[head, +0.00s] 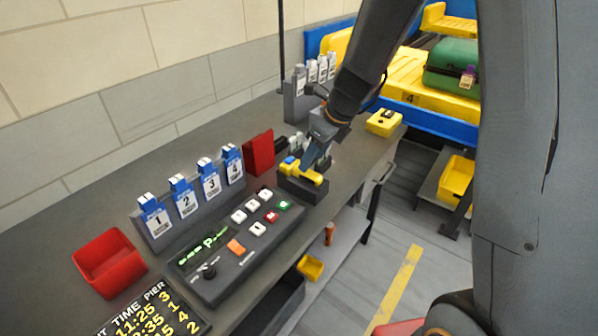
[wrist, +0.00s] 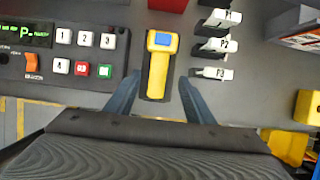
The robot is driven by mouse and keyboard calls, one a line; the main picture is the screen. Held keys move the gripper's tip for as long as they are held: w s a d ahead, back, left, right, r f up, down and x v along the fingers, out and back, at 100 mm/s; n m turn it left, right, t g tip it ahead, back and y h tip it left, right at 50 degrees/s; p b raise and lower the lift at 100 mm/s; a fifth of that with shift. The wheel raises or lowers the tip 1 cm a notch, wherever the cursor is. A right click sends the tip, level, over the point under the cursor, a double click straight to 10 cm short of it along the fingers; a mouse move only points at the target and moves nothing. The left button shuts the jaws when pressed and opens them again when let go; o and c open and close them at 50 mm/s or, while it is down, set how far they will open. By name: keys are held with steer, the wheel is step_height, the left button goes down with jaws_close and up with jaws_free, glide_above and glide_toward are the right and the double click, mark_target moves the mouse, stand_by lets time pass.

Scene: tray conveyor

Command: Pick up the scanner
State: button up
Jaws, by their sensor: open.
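The scanner (head: 290,164) is yellow with a small blue screen and sits on a dark block (head: 300,189) on the grey counter. In the wrist view the scanner (wrist: 158,70) stands upright in the picture, its blue screen at the far end. My gripper (wrist: 160,88) is open, with one finger on each side of the scanner's handle and a visible gap on both sides.
A button panel (head: 240,245) lies left of the scanner, with numbered tags (head: 190,200) behind it. A red bin (head: 108,262) stands at the left, and a red box (head: 258,152) is behind the scanner. White P-labelled pieces (wrist: 217,45) stand close on the right.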

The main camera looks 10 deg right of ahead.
steer(key=x, duration=0.5)
steer(key=shift+a, duration=0.15)
jaws_close()
step_height(320, 180, up, 10)
steer(key=shift+p, duration=0.4)
steer(key=shift+r, duration=0.1)
stand_by(0.3)
step_height(320, 180, up, 7)
steer(key=p, duration=0.8)
stand_by(0.5)
